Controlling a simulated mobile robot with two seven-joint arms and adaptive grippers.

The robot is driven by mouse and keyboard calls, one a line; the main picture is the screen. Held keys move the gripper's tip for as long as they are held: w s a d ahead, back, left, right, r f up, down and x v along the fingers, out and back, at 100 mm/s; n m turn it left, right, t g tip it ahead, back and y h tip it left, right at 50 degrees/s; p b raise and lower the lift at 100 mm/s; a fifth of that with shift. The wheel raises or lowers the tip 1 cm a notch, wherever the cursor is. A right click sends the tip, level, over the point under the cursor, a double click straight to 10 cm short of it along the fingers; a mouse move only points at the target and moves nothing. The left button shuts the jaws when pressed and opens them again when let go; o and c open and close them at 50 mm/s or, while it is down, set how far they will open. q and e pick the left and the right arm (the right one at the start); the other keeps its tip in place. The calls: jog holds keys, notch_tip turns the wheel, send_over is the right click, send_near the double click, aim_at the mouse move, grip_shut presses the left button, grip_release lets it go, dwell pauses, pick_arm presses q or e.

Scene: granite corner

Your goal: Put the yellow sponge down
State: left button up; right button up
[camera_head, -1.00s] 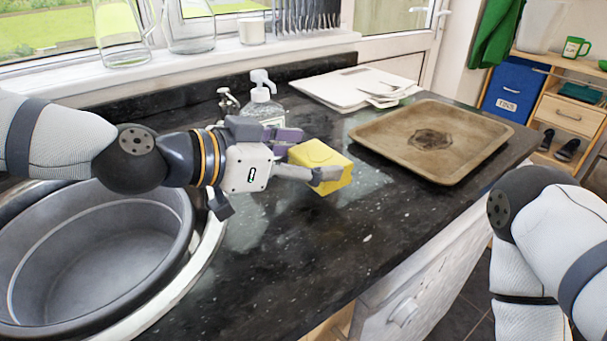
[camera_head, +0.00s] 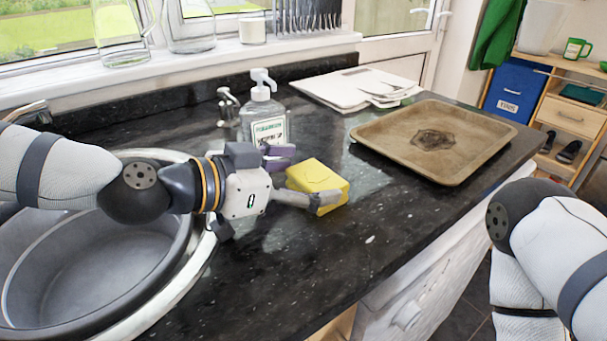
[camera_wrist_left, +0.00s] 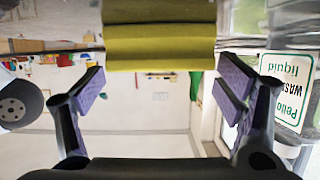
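The yellow sponge (camera_head: 313,176) is at the tips of my left gripper (camera_head: 304,180), above or on the dark counter right of the sink. A grey fingertip lies against its near side, and the purple-padded finger is at its far left.
A soap bottle (camera_head: 263,124) stands just behind the left gripper. A brown baking tray (camera_head: 480,149) lies right of the sponge, and white boards (camera_head: 345,88) lie behind. A grey basin (camera_head: 95,262) sits in the sink at left. The counter (camera_head: 300,250) in front is clear.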

pick_arm(q)
jog(key=shift+s+f+g, duration=0.25)
jog(key=shift+f+g, duration=0.05)
jog(key=shift+f, duration=0.85)
pick_arm(e)
jog(key=shift+s+f, duration=0.25)
pick_arm(q)
jog(key=shift+r, duration=0.4)
jog(key=p+v, duration=0.1)
jog(key=v, duration=0.3)
jog(key=r+v, duration=0.1)
jog(key=v, duration=0.2)
jog(key=p+v, duration=0.1)
jog(key=v, duration=0.3)
jog(key=shift+a+r+p, duration=0.15)
jog(key=shift+r+p, duration=0.15)
jog(key=shift+r, duration=0.1)
jog(key=shift+s+a, duration=0.15)
jog(key=shift+a, duration=0.05)
pick_arm(e)
jog(key=shift+t, duration=0.7)
jog(key=w+r, duration=0.1)
jog(key=w, duration=0.1)
jog(key=w+r, duration=0.1)
jog(key=r, duration=0.1)
jog(key=shift+w+r, duration=0.2)
jog(key=shift+w, duration=0.2)
